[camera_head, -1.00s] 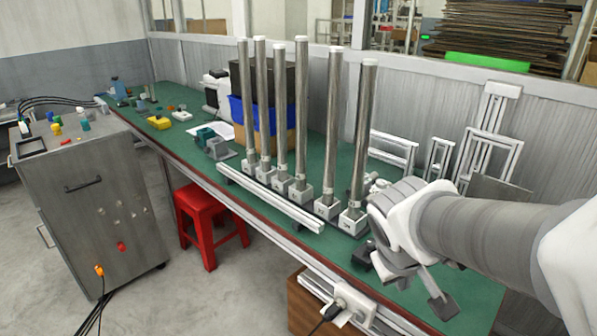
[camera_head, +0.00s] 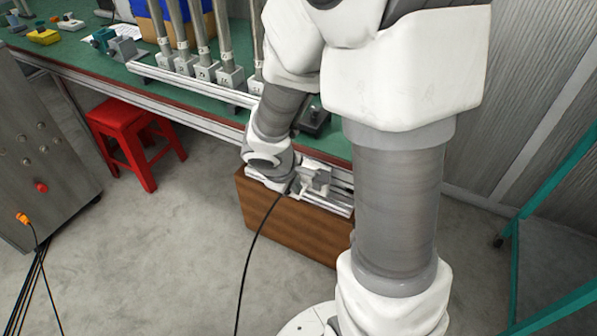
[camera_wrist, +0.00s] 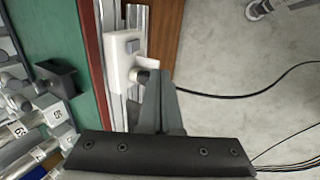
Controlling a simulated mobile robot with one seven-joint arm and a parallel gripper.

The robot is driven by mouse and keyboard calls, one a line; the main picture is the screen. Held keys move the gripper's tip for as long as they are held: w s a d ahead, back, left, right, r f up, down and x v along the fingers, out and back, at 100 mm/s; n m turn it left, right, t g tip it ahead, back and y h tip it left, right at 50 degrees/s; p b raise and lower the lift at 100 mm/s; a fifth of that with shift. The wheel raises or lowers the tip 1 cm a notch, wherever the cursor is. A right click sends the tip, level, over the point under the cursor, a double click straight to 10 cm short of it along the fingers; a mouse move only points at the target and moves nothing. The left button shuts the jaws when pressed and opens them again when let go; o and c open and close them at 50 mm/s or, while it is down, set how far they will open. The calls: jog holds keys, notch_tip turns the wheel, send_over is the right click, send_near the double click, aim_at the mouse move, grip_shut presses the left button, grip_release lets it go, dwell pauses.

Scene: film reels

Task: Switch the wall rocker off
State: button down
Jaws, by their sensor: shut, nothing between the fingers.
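A white wall box (camera_wrist: 126,60) is fixed to the metal rail along the table's edge in the wrist view. Its small grey rocker (camera_wrist: 133,46) is on the upper part of its face; which way it is tipped I cannot tell. A plug (camera_wrist: 141,76) sits in the lower part. My gripper (camera_wrist: 159,74) is shut and empty, its tips beside the plug and below the rocker in the picture. Whether they touch the box is unclear. In the head view my wrist is low at the table's front edge and partly hides the box.
A black cable (camera_head: 250,255) runs from the box to the floor. A brown wooden cabinet (camera_head: 292,226) stands under the table. The green table (camera_wrist: 62,45) carries a black block (camera_wrist: 58,78) and metal posts. A red stool (camera_head: 130,135) stands left; open floor lies in front.

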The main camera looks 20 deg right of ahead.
aim_at(312, 185)
jog(key=shift+w+d+f+b, duration=0.8)
jog(key=shift+d+f, duration=0.3)
jog(key=shift+f, duration=0.25)
jog(key=shift+w+d+f+b, duration=0.55)
jog(key=shift+w+d+f, duration=0.45)
jog(key=shift+f, duration=0.4)
jog(key=shift+w+d+f+b, duration=0.75)
jog(key=shift+d+f, duration=0.45)
jog(key=shift+f, duration=0.15)
jog(key=shift+r+p, duration=0.1)
jog(key=shift+p, duration=0.2)
jog(key=p, duration=0.3)
jog(key=shift+w+d+g+y+p, duration=0.3)
jog(key=shift+p, duration=0.1)
jog(key=shift+r, duration=0.15)
